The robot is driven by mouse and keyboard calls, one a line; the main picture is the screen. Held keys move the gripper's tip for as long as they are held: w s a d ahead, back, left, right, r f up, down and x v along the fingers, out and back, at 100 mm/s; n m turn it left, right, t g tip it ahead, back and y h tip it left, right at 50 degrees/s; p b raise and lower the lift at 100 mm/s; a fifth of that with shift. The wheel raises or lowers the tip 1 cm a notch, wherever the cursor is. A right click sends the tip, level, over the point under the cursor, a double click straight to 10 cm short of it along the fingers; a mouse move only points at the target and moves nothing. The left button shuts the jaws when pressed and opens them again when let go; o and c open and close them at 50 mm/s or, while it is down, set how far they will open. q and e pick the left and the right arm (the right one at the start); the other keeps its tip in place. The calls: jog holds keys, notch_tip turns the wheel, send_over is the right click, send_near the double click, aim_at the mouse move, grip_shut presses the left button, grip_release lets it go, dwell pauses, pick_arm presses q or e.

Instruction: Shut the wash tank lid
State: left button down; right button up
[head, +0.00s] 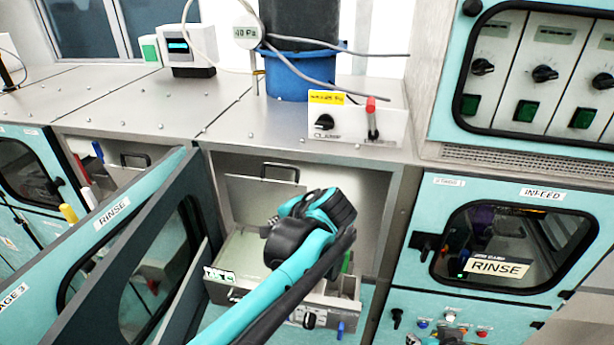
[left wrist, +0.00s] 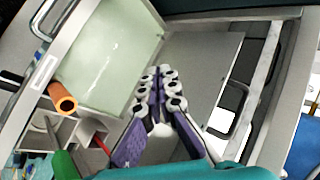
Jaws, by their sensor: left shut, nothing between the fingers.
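The wash tank lid (head: 262,203) is a grey plate with a dark handle. It stands raised at the back of the open bay, behind the wash tank (head: 243,252), whose pale green inside shows. My left gripper (head: 318,207) is in the bay, in front of the lid's right part, and its fingertips are hard to make out there. In the left wrist view the shut, empty fingers (left wrist: 162,78) lie between the pale green tank (left wrist: 115,50) and the lid (left wrist: 200,75) with its handle (left wrist: 242,112). Whether they touch the lid I cannot tell.
The RINSE door (head: 125,245) is swung open at the left of the bay. A clamp control box (head: 356,124) sits on the counter above. A closed INFEED door (head: 505,245) is at the right.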

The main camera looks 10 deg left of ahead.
pick_arm(q)
jog(key=w+d+r+m+t+y, duration=0.1)
jog(key=w+d+r+m+y, duration=0.15)
jog(key=w+d, duration=0.4)
jog(key=w+d+r+m+t+y, duration=0.1)
jog(key=w+d+r+y, duration=0.3)
jog(key=d, duration=0.3)
jog(key=w+f+p+x, duration=0.1)
jog(key=x, duration=1)
jog(key=shift+d+f, duration=0.2)
jog(key=shift+d, duration=0.1)
jog(key=shift+n+t+h, duration=0.25)
jog(key=shift+t, duration=0.05)
